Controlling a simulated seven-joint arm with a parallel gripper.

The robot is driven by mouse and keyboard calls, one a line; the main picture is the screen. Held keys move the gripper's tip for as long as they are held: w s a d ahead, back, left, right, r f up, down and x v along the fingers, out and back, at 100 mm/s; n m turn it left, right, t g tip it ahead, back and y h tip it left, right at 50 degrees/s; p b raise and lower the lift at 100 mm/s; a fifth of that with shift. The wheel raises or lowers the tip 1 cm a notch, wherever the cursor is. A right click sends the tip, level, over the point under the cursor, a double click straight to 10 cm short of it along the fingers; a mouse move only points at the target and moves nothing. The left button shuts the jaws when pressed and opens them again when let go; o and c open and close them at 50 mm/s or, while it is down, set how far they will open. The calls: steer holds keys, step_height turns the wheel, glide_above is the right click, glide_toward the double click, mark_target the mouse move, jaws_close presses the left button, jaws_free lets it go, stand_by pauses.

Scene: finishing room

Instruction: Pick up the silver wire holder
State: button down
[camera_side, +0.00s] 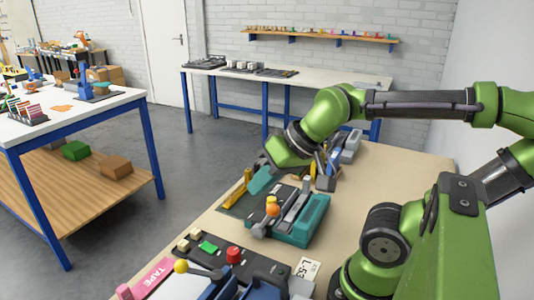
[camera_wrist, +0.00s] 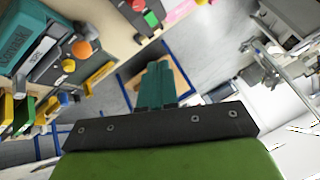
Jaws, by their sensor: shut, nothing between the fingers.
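I cannot pick out a silver wire holder with certainty. A silver bar-like part (camera_side: 297,206) lies along the top of a teal machine (camera_side: 312,222) on the tan workbench in the side view. My gripper (camera_side: 262,181) is above the bench, left of and behind that machine, touching nothing that I can make out. In the wrist view its teal fingers (camera_wrist: 156,84) are together and empty. The teal machine also shows at the upper left of the wrist view (camera_wrist: 22,42). Thin grey metal rods (camera_wrist: 275,62) show at the right there; I cannot tell what they belong to.
A yellow upright part (camera_side: 240,188) stands just left of my gripper. Hand tools (camera_side: 325,172) lie behind it. A black panel with coloured blocks (camera_side: 225,257) and a pink tape box (camera_side: 150,280) are nearer the front. A white blue-legged table (camera_side: 75,110) stands across open floor.

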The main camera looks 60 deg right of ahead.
steer(key=c, duration=0.8)
jaws_free()
steer(key=shift+c, duration=0.2)
steer(key=shift+d, duration=0.1)
